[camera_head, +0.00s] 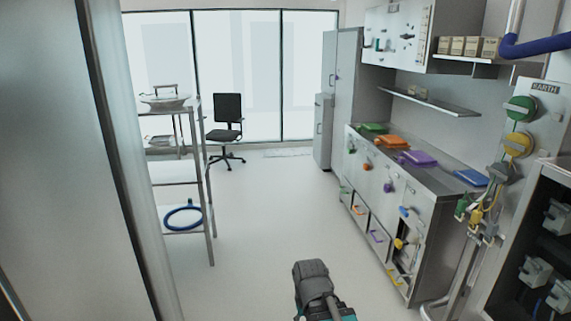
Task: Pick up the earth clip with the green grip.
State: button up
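A clip with a green grip (461,207) hangs at the right, in front of the cabinet side below the panel marked EARTH. A clip with a yellow grip (476,218) hangs close beside it, and metal parts and cables crowd around both. The lower ends of the clips are too small to make out clearly. The dark grey end of my arm, with what looks like my gripper (312,270), shows at the bottom centre, well left of the clips and apart from them. Its fingers cannot be made out, and nothing is seen held in it.
The EARTH panel (545,88) carries a green disc (519,108) and a yellow disc (517,144). An open dark cabinet (540,245) stands at the right edge. A metal counter (440,183) holds coloured items. Shelving (178,183) stands left. The middle floor is clear.

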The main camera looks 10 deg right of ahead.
aim_at(462, 205)
jog(key=z, duration=0.1)
jog(key=i, duration=0.8)
jog(key=z, duration=0.65)
jog(key=i, duration=0.65)
jog(key=z, duration=0.7)
jog(key=i, duration=0.6)
jog(key=z, duration=0.35)
jog(key=k, duration=0.9)
jog(key=z, duration=0.15)
jog(key=i, duration=0.4)
